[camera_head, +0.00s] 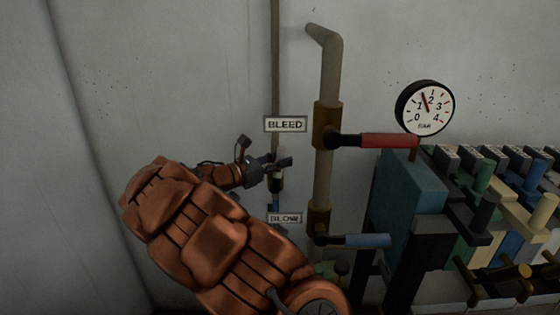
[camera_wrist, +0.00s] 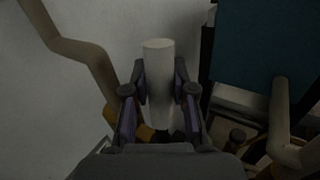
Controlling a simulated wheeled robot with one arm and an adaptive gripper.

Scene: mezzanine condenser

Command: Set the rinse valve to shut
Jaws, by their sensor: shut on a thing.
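My gripper (camera_wrist: 160,82) is shut on a pale, cylindrical handle (camera_wrist: 158,58) in the wrist view, with one finger on each side. A brass-coloured fitting (camera_wrist: 151,134) shows partly behind the fingers. In the head view my gripper (camera_head: 279,163) is in front of a thin vertical pipe (camera_head: 275,65), between the BLEED (camera_head: 285,124) and BLOW (camera_head: 285,218) labels. My arm and gripper hide most of what is held there. No label reading RINSE is visible, so I cannot confirm which valve the handle belongs to.
Right of my gripper stands a thicker pipe (camera_head: 322,180) with a red-handled valve (camera_head: 390,141) above and a blue-handled valve (camera_head: 368,240) below, both handles pointing right. A gauge (camera_head: 425,107), a blue box (camera_head: 405,195) and crowded coloured fittings stand farther right. The left wall is bare.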

